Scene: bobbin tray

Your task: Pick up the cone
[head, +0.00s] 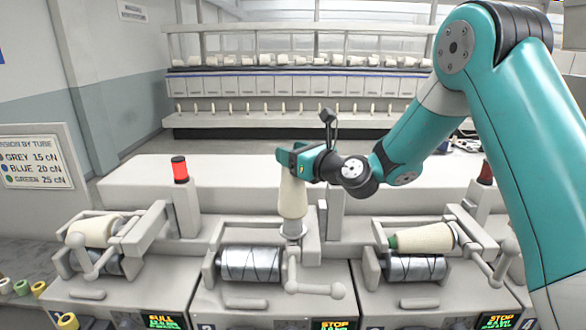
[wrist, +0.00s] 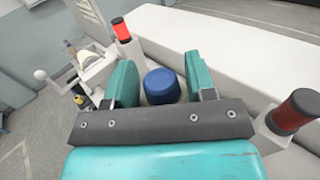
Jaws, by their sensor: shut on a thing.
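The cream cone (head: 292,199) hangs roughly upright below my gripper (head: 294,158), over the right side of the middle winding station. My gripper is shut on it at its top end. In the wrist view, the cone's blue tube end (wrist: 161,86) shows between the two fingers (wrist: 161,82). The cone's lower end is close to a grey holder part (head: 292,230); I cannot tell whether they touch. The middle station's metal drum (head: 250,264) is bare, to the left below the cone.
Cream cones lie on the left station (head: 92,231) and right station (head: 424,238). Red lamps (head: 180,169) stand behind the stations. Several small tubes (head: 22,287) sit at the lower left. A sign (head: 38,165) lists tube colours. The pale top behind is clear.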

